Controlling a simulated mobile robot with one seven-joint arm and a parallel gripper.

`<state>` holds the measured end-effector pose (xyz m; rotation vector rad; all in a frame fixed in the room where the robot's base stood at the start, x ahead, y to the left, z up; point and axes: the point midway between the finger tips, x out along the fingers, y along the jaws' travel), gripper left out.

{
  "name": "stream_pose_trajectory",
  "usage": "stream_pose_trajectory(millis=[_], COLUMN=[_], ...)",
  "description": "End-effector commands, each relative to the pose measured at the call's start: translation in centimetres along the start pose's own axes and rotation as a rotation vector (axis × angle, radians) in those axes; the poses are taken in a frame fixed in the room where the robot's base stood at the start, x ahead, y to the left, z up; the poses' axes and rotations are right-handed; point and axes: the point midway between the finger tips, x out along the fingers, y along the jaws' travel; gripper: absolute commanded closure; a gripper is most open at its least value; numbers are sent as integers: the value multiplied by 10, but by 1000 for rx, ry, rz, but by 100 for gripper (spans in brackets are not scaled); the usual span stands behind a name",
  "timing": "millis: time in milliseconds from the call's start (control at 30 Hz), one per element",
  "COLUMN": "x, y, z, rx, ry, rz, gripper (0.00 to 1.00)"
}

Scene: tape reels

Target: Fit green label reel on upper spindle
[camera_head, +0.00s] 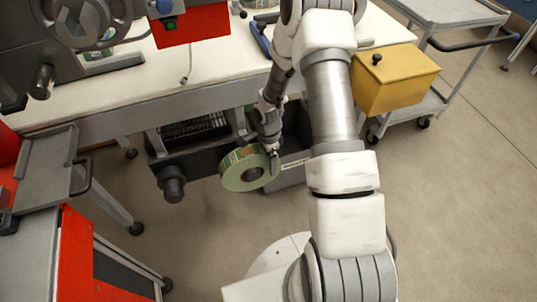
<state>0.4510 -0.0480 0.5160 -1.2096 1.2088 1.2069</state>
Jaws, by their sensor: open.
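My gripper (274,163) is at the reel's right edge, pointing down, and is open. Its fingers are small and partly lost against the reel and a dark box, so I cannot tell whether they touch the reel. What bears the reel is hidden. A dark round stub (173,188) sticks out to the left of the reel. Another dark stub (42,82) sticks out higher, on the machine at upper left. I cannot tell which is the upper spindle.
A white table (205,95) spans the back. A red machine cabinet with a grey tray (45,170) stands at left. Dark bins are behind the reel.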

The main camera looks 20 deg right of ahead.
Motion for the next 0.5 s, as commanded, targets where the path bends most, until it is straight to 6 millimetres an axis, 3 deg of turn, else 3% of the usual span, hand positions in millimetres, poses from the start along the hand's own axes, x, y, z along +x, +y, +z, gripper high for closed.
stream_pose_trajectory(millis=[367, 500], x=[5, 5], y=[0, 0], z=[0, 0], rx=[-1, -1], ry=[0, 0], rz=[0, 0], gripper=[9, 34])
